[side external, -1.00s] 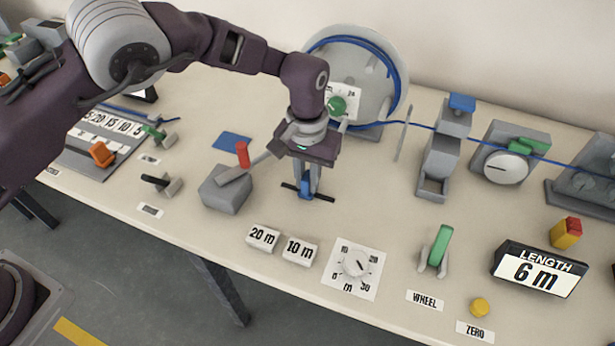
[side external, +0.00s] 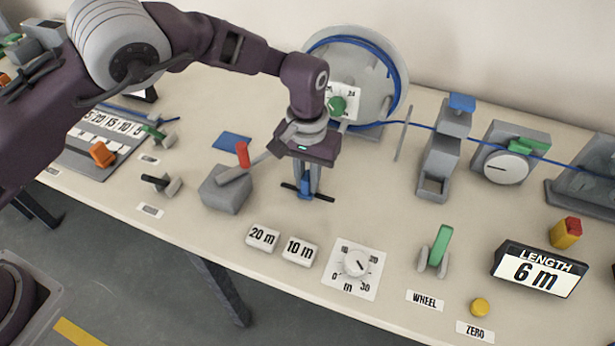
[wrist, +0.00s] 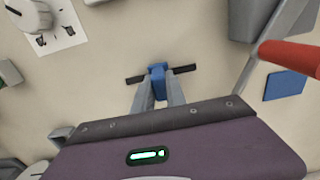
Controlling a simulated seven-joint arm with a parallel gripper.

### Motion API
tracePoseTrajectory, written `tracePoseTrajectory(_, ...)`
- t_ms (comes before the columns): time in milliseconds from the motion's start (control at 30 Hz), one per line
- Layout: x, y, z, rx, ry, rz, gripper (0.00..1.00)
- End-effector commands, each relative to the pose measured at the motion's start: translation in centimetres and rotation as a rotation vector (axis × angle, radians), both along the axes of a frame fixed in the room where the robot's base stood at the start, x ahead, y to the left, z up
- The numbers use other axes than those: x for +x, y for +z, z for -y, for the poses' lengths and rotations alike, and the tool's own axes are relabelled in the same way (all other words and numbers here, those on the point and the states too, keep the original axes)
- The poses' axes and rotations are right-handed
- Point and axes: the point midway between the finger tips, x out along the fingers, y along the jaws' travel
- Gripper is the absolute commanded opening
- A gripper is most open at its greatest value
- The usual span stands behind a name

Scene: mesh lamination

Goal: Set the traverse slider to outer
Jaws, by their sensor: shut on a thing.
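The traverse slider is a blue block (side external: 305,186) on a short dark rail (side external: 325,198) that lies on the table in front of the cable reel. In the wrist view the blue block (wrist: 158,78) sits near the middle of the dark rail (wrist: 184,69), with rail showing on both sides. My gripper (side external: 307,178) points down over it, and its two grey fingers (wrist: 158,94) are shut on the block from both sides. No label marking outer or inner is readable beside the rail.
A grey box (side external: 226,190) with a red-handled lever (side external: 242,154) stands close left of my gripper. The cable reel (side external: 385,65) with blue cable is behind. The 20 m block (side external: 262,238), 10 m block (side external: 300,250) and a dial (side external: 356,262) are in front. Bare table lies to the right.

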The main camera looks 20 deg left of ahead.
Motion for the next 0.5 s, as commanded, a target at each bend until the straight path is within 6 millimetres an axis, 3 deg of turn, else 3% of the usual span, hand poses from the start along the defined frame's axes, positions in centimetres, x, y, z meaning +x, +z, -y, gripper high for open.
tracePoseTrajectory(100, 0.1, 0.1, 0.6, -0.002, -0.001, 0.003, 0.00)
tracePoseTrajectory(300, 0.2, 0.1, 4.2, -0.003, -0.003, 0.005, 0.00)
tracePoseTrajectory(500, 0.1, 0.1, 5.6, -0.004, -0.001, 0.004, 0.00)
